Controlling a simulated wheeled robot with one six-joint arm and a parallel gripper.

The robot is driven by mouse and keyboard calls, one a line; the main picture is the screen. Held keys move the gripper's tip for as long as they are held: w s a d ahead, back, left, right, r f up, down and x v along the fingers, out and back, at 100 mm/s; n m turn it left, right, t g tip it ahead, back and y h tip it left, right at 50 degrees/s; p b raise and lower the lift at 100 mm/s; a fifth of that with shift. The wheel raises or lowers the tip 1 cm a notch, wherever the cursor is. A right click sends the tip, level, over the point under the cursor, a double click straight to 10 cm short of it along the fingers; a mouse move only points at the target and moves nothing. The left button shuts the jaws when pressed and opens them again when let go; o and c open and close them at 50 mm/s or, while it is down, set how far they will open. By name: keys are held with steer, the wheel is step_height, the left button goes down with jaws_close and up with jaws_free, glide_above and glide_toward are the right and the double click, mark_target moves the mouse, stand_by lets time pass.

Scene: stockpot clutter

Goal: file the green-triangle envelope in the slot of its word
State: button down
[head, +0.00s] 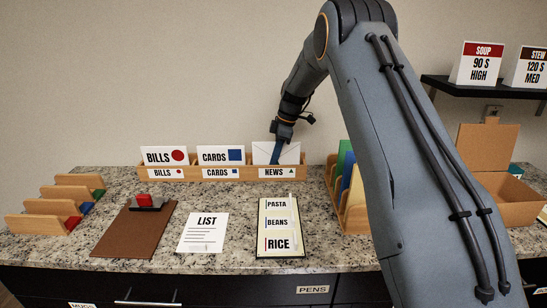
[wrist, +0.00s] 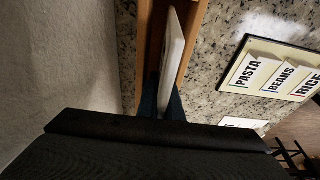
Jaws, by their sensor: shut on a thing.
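A white envelope (head: 288,152) stands upright at the right end of the wooden sorter (head: 222,179), behind the label reading NEWS with a green triangle (head: 277,173). Its flap side faces me, and no triangle shows on it. My gripper (head: 276,153) is shut on the envelope from above. In the wrist view the envelope (wrist: 173,50) is edge-on between my dark blue fingers (wrist: 165,100), within the sorter's wooden walls (wrist: 192,45). Whether its bottom edge touches the slot floor is hidden. The BILLS envelope (head: 164,156) and the CARDS envelope (head: 221,155) stand in their labelled slots.
A brown clipboard (head: 132,231), a LIST sheet (head: 204,233) and a PASTA-BEANS-RICE board (head: 279,228) lie in front. A wooden rack (head: 60,207) is at left. Coloured folders (head: 346,175) and an open carton (head: 505,190) stand at right, partly behind my arm.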

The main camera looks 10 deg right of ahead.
steer(key=shift+f, duration=0.1)
steer(key=c, duration=1.8)
jaws_free()
steer(key=shift+c, duration=0.2)
steer(key=shift+w+r, duration=0.2)
steer(key=shift+r, duration=0.85)
steer(key=shift+s+r+p, duration=0.1)
steer(key=shift+r+p, duration=0.85)
steer(key=shift+r, duration=1.6)
steer(key=shift+s+f, duration=0.1)
